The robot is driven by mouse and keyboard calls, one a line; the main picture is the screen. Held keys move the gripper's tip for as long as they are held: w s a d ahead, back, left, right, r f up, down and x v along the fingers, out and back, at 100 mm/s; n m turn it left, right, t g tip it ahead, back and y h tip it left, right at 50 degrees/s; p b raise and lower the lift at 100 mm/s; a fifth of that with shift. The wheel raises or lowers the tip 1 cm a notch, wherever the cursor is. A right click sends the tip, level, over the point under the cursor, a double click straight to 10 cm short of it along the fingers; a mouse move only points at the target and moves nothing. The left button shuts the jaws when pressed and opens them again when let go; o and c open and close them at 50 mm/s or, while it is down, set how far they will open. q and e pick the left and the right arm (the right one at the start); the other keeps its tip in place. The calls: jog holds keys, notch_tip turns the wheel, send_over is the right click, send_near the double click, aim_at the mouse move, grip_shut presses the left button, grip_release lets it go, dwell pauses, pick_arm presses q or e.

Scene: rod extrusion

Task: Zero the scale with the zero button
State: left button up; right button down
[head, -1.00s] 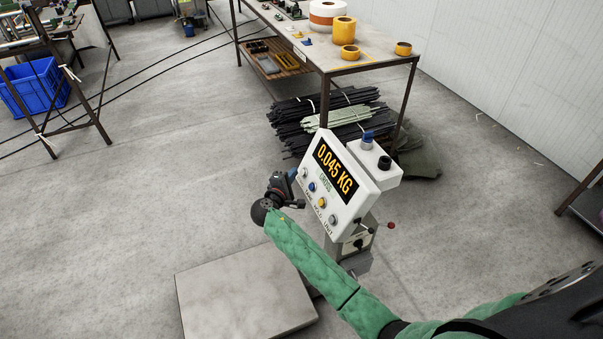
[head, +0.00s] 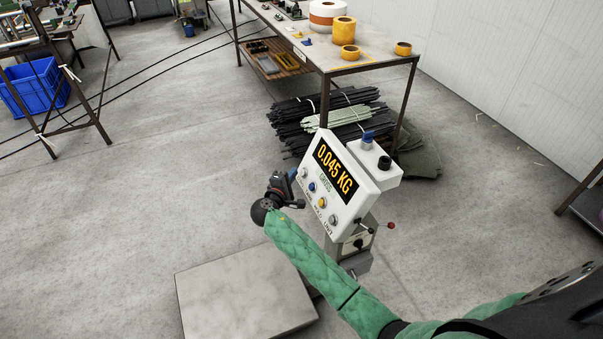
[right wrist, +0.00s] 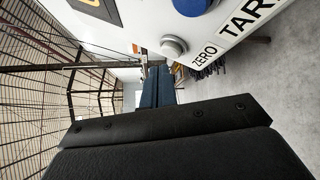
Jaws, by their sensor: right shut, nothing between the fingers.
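The scale's white indicator box (head: 366,205) stands on a post beside the flat metal platform (head: 245,295). Its display (head: 335,170) reads 0.045 KG in orange. A row of round buttons runs below it. The grey zero button (right wrist: 173,46) shows close up in the right wrist view, above its ZERO label (right wrist: 203,58), beside the blue tare button (right wrist: 192,5). My right gripper (head: 298,203) is shut and empty, by the left end of the button row. In the right wrist view its fingertips (right wrist: 158,72) lie just below the zero button; I cannot see contact. My left gripper is out of view.
The metal platform looks empty. A table (head: 375,68) with tape rolls stands behind, with bundles of dark rods (head: 305,120) on the floor nearby. A small box with a blue knob (head: 367,138) and a black knob adjoins the indicator.

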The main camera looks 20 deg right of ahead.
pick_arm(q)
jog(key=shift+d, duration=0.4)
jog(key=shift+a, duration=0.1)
pick_arm(e)
jog(key=shift+d, duration=0.1)
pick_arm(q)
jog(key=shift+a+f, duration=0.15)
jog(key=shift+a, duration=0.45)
pick_arm(e)
jog(key=shift+d+f, duration=0.15)
jog(key=shift+d, duration=0.1)
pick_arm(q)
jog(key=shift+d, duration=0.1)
